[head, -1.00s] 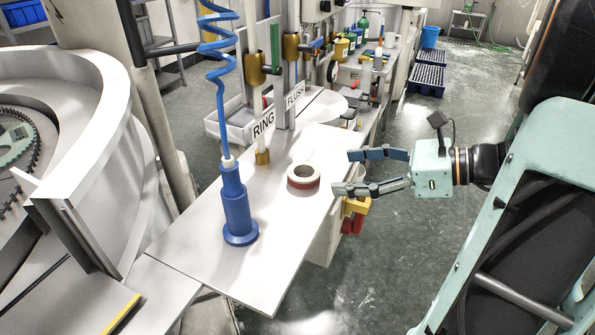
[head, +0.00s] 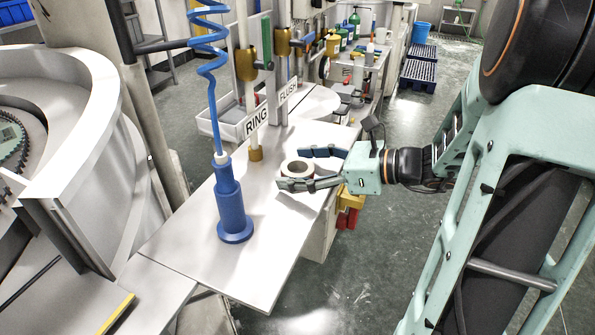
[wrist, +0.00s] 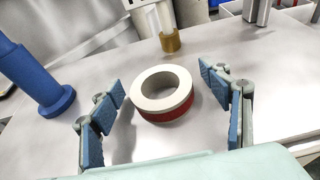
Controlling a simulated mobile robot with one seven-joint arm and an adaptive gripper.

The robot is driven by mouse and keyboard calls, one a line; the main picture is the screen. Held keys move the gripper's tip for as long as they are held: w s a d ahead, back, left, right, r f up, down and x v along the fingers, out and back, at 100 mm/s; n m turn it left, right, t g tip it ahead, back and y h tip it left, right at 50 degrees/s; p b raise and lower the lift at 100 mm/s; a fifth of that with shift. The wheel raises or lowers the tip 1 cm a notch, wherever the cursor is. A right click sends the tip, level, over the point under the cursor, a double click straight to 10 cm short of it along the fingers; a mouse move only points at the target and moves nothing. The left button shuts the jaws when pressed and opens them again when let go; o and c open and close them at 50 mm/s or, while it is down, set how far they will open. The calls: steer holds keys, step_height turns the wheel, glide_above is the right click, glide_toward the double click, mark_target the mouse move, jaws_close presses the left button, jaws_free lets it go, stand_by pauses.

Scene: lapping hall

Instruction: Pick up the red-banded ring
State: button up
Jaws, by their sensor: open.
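The red-banded ring (head: 296,167) lies flat on the metal bench top, white on top with a red band around its lower side. It also shows in the wrist view (wrist: 163,92), with the red band facing me. My gripper (head: 300,168) is open, with one finger on each side of the ring in the head view. In the wrist view my gripper (wrist: 164,95) has both blue-padded fingers apart, and gaps show between them and the ring. The near finger hides part of the ring in the head view.
A blue cylindrical tool (head: 232,205) stands left of the ring on the bench (head: 262,270), with a coiled blue hose above it. The bench front is clear.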

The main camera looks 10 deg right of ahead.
steer(key=shift+a, duration=0.1)
steer(key=shift+c, duration=0.4)
steer(key=shift+w, duration=0.1)
steer(key=c, duration=1.5)
steer(key=shift+r, duration=0.1)
